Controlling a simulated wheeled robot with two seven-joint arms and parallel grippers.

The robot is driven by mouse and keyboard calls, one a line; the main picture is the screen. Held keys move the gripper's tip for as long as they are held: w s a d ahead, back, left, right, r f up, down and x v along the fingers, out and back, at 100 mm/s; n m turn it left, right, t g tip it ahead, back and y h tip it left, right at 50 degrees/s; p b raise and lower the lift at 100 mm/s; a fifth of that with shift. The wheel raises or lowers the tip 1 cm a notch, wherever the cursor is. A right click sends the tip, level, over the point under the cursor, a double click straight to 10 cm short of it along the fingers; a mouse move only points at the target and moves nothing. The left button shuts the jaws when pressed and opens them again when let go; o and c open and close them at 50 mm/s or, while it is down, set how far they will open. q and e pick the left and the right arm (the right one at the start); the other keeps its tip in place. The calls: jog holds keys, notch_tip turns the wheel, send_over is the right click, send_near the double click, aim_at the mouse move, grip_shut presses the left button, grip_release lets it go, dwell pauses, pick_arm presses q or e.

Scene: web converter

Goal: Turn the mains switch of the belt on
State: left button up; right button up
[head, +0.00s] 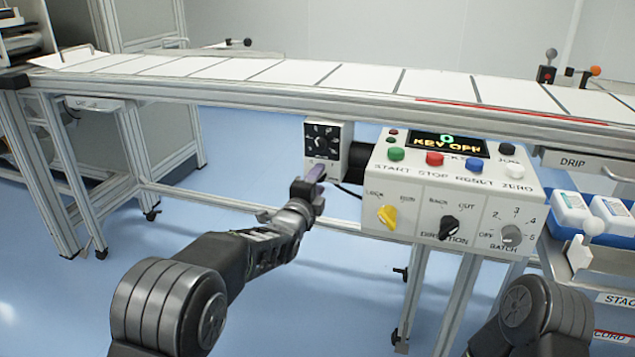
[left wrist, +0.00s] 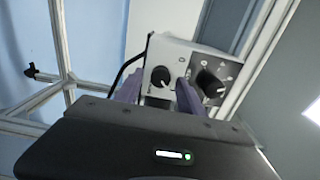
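A small grey box with a black face (head: 321,139) hangs under the belt, left of the control panel; I take it as the belt's switch box. The left wrist view shows its two black knobs: a smaller one (left wrist: 160,77) and a larger one on a dark plate (left wrist: 210,84). Their labels are too small to read. My left gripper (head: 311,184) is just below and in front of the box. In the left wrist view its purple fingers (left wrist: 158,94) are apart, with the smaller knob appearing between them; contact cannot be told. My right gripper is out of view.
The control panel (head: 380,172) has coloured buttons, a yellow key switch (head: 387,216), two knobs and a lit display with "0". The white belt (head: 290,73) runs above. Bottles (head: 571,210) stand in a blue tray at right. Frame legs stand below; floor at left is clear.

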pick_arm(q)
jog(key=shift+s, duration=0.1)
jog(key=p+v, duration=0.1)
jog(key=v, duration=0.6)
jog(key=shift+s+p, duration=0.25)
jog(key=shift+p, duration=0.15)
jog(key=shift+a, duration=0.1)
